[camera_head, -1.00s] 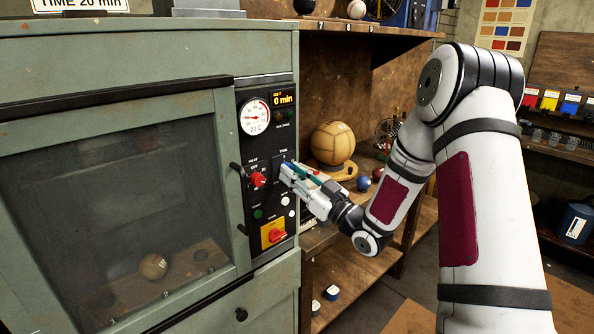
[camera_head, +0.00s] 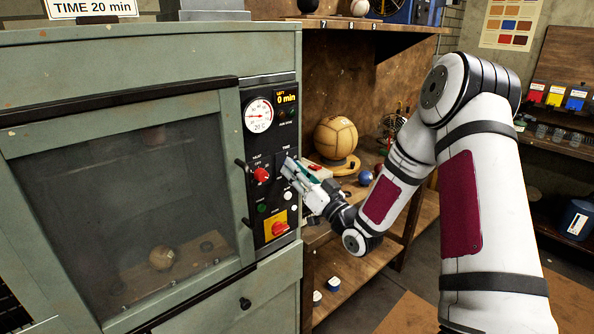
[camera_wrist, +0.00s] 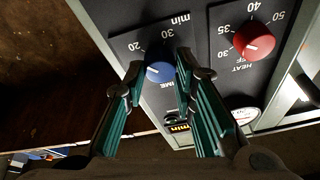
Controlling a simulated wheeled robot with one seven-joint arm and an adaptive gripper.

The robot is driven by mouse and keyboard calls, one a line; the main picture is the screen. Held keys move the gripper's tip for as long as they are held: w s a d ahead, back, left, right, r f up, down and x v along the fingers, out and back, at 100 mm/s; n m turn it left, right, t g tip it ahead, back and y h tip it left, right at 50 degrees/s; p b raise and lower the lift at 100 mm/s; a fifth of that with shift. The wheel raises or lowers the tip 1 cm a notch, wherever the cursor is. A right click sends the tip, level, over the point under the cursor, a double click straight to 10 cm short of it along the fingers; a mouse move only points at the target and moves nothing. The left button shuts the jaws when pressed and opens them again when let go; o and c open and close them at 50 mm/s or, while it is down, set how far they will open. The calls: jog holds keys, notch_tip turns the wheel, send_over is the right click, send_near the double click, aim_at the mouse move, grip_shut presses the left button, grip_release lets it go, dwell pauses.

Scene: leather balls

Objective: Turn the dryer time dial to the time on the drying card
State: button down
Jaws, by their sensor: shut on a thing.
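The blue time dial (camera_wrist: 160,72) is on the dryer's black control panel (camera_head: 270,135). In the wrist view the panel appears upside down, with 20 and 30 printed beside the dial. My gripper (camera_wrist: 161,70) is shut on the dial, one teal-padded finger on each side. In the head view my gripper (camera_head: 287,166) covers the dial. The drying card (camera_head: 92,8) on top of the dryer reads "TIME 20 min". The panel's display (camera_head: 288,99) reads 0 min. The dial's exact pointer setting is hard to tell.
The red heat dial (camera_wrist: 254,41) is close beside the time dial. A red knob on a yellow plate (camera_head: 279,229) and a white button (camera_head: 288,196) are lower on the panel. A leather ball (camera_head: 336,138) stands on the shelf to the right.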

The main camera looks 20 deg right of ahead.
jog(key=shift+f, duration=0.1)
jog(key=c, duration=1.3)
grip_release()
jog(key=v, duration=1.2)
